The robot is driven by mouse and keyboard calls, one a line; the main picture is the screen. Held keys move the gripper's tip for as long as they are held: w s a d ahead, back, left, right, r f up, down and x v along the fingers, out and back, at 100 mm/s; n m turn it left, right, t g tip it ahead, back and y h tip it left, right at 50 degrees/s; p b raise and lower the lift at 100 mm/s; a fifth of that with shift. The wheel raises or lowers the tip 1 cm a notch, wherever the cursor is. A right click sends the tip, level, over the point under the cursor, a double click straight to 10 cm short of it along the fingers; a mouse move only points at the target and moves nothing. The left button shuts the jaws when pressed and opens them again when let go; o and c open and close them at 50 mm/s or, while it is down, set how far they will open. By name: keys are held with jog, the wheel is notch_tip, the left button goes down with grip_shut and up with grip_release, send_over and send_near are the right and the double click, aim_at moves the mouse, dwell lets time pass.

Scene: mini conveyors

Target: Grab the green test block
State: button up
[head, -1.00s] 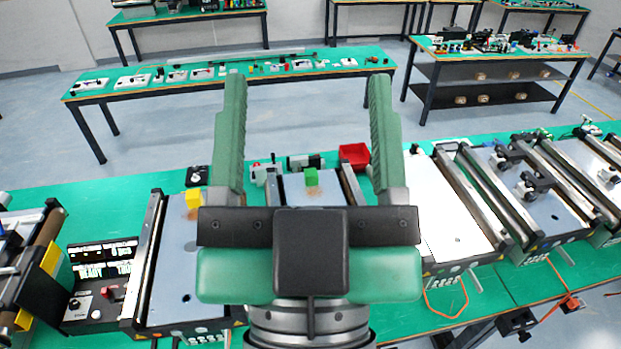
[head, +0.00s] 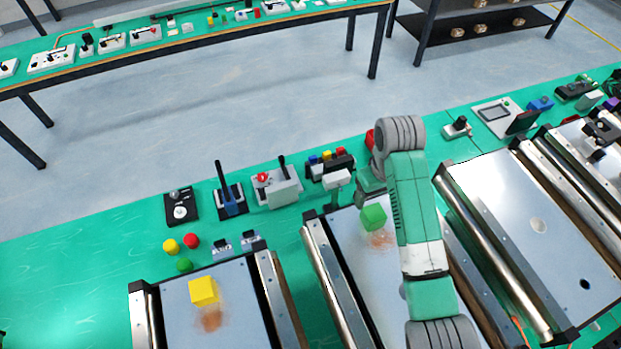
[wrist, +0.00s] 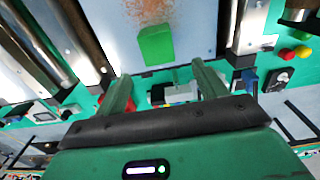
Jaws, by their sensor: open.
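The green test block (head: 373,217) sits on the grey plate of the middle mini conveyor (head: 345,255) in the head view, over a brownish patch. In the wrist view the green block (wrist: 156,45) shows just beyond my fingertips, roughly in line with the gap between them. My gripper (wrist: 162,72) is open and empty, with one finger on each side of the gap.
A yellow block (head: 203,291) sits on the left conveyor. Another conveyor (head: 535,220) stands to the right. Behind the middle one are a box with coloured buttons (head: 328,163), a lever box (head: 277,184) and a red bin (head: 370,139).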

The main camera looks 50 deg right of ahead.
aim_at(375, 213)
jog(key=shift+d+f, duration=0.1)
jog(key=shift+f, duration=0.2)
jog(key=shift+s, duration=0.25)
jog(key=f, duration=0.2)
jog(key=shift+s+a+f, duration=0.2)
jog(key=shift+s+f, duration=0.15)
notch_tip(375, 213, down, 5)
jog(key=shift+w+f+p, duration=0.1)
jog(key=shift+p, duration=0.25)
jog(key=c, duration=1.1)
